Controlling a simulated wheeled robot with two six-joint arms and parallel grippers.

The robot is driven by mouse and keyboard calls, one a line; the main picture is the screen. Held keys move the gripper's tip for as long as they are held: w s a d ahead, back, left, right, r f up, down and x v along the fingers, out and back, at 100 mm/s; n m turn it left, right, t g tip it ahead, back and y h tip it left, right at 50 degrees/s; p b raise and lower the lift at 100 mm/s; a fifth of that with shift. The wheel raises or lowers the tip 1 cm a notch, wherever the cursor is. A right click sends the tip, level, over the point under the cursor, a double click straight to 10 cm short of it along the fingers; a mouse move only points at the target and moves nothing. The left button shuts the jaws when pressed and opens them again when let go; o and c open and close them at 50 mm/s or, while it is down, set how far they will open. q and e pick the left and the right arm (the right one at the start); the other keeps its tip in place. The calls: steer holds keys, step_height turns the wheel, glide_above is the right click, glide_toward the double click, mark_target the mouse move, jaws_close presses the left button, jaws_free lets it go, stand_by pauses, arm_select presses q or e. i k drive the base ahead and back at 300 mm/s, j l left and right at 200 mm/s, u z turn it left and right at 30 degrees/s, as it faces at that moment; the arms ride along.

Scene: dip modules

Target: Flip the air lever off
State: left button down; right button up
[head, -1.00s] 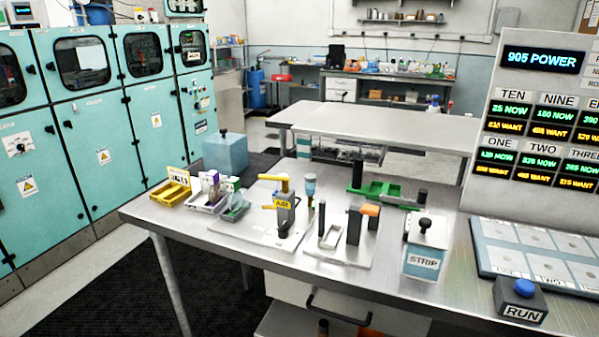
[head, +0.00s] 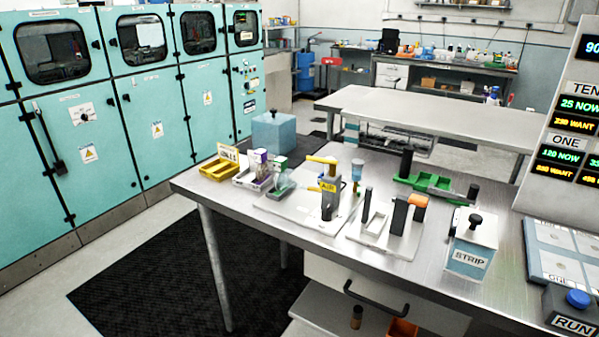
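The air station (head: 329,190) stands on a white plate on the metal table, with a yellow label on its body. A yellow lever (head: 322,160) sticks out to the left from its top. A second, smaller yellow part juts out to the left lower on the body. A small blue-topped cup or regulator (head: 357,168) stands just right of it. Neither of my grippers shows in the head view.
Left of the station are a yellow tray (head: 212,170), a grey bin (head: 254,180) and a green bin (head: 283,184). Right are a fixture (head: 402,214), a STRIP box (head: 472,240) and a RUN button (head: 575,310). Open floor with a black mat (head: 150,275) lies front left.

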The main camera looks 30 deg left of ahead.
mark_target(332, 163)
steer(key=i+j+u, duration=0.35)
steer(key=i+j, duration=0.4)
steer(key=j, duration=0.1)
